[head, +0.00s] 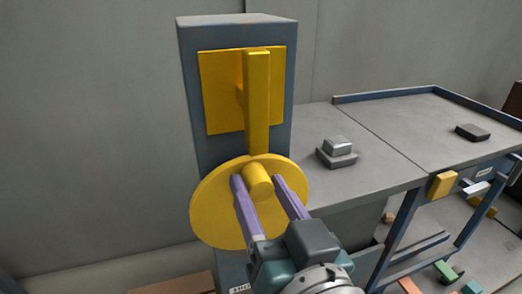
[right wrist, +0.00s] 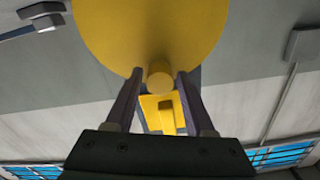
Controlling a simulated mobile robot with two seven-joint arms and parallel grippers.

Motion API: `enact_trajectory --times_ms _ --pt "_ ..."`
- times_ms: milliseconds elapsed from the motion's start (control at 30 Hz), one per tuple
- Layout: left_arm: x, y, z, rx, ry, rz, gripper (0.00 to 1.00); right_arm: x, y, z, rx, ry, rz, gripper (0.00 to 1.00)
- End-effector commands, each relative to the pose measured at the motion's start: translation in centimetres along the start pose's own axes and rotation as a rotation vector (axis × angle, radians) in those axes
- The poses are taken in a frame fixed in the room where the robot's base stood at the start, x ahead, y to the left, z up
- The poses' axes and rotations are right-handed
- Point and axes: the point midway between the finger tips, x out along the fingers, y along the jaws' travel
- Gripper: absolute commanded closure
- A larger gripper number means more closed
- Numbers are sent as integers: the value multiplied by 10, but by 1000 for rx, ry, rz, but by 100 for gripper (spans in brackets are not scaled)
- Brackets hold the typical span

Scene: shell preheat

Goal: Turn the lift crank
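The lift crank shows as a yellow round disc (head: 212,205) low on the front of a dark blue-grey post (head: 190,110), with a short yellow cylindrical knob (head: 259,184) sticking out of it. My right gripper (head: 259,180) reaches the knob from the front right, with one purple-grey finger on each side of it. In the right wrist view the disc (right wrist: 150,30) fills the top and the knob (right wrist: 160,76) stands between the fingertips, with a small gap on both sides. The right gripper looks open around the knob. My left gripper is not in view.
Above the disc, the post carries a yellow plate (head: 218,95) with an upright yellow bar (head: 257,100). A grey bench (head: 375,165) on the right holds a grey block (head: 338,148) and a dark block (head: 472,132). Coloured pieces lie on its lower shelf.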

Motion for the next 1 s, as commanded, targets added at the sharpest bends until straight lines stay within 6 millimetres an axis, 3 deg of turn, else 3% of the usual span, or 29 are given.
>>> enact_trajectory --times_ms 67,467,1000 --pt "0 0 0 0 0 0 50 0 0 0 0 0 0 56" --pt "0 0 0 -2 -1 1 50 0 0 0 0 0 0 100" --pt "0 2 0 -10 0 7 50 0 0 0 0 0 0 100"
